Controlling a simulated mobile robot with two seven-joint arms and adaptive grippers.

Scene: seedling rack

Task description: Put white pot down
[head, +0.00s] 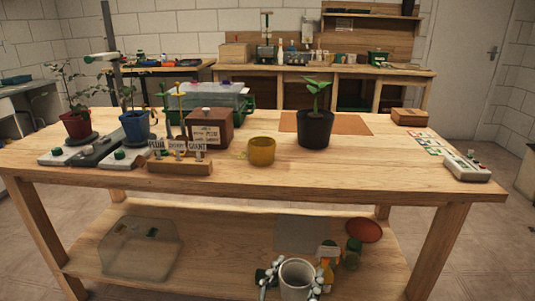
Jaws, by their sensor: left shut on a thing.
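The white pot (297,281) shows at the bottom edge of the head view, in front of the table's lower shelf. My left gripper (291,276) is shut on it, with a dark and grey finger on each side of the pot. The pot's rim faces up and its opening shows; its base is cut off by the picture's edge. It overlaps the shelf in the picture, and I cannot tell its height from this view. My right gripper is not in view.
The wooden table (365,160) carries a yellow pot (261,151), a black pot with a seedling (315,129), a label rack (180,167) and a wooden box (209,129).

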